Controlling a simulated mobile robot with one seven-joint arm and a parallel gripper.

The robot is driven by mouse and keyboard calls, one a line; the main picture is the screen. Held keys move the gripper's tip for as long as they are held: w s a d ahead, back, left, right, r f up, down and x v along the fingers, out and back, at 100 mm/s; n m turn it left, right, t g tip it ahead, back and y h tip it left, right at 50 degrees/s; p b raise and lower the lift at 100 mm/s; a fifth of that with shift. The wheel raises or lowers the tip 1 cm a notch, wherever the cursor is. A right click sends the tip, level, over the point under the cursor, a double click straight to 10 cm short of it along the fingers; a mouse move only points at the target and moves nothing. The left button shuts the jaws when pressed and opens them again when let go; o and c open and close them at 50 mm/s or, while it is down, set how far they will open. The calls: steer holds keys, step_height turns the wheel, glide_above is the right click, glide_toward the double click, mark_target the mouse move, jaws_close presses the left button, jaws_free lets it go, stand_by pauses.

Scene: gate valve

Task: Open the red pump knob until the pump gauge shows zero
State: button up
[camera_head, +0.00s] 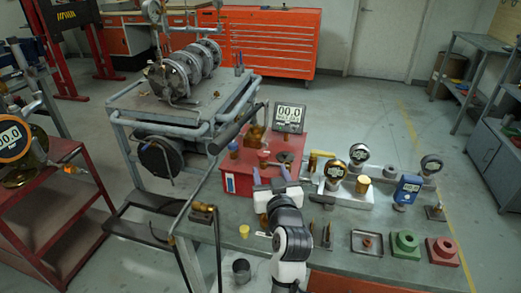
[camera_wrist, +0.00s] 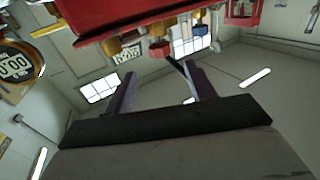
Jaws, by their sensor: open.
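The red pump (camera_head: 240,184) sits on the bench near the middle, with a small red knob (camera_head: 263,158) on its top. The red knob also shows in the wrist view (camera_wrist: 159,49), near the top middle. A dark-framed display (camera_head: 289,117) stands at the back of the pump and appears to read 00.0. My gripper (camera_head: 271,174) is open at the pump's front edge, on the near side of the red knob. In the wrist view my gripper (camera_wrist: 157,72) has its fingers apart with nothing between them, and the knob appears beyond their tips.
A large orange gauge (camera_head: 12,138) is at far left. A grey cart (camera_head: 150,103) with a flanged pipe stands behind left.

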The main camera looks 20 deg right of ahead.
mark_target(266, 157)
steer(key=w, duration=0.3)
steer(key=w+d+p, duration=0.1)
steer(key=w, duration=0.2)
steer(key=w+p, duration=0.1)
steer(key=w, duration=0.2)
steer(key=shift+w+d, duration=0.1)
steer(key=shift+d, duration=0.1)
steer(key=c, duration=1)
steer(key=shift+f+y+b, duration=0.25)
steer(key=shift+y+b, duration=0.05)
steer(key=shift+b, duration=0.4)
steer(key=shift+o, duration=0.2)
steer(key=shift+n+y+b, duration=0.3)
steer(key=shift+n+b, duration=0.1)
steer(key=shift+b, duration=0.1)
steer(key=shift+r+n+y+b, duration=0.15)
steer(key=shift+n+y+b, duration=0.15)
steer(key=shift+y+b, duration=0.15)
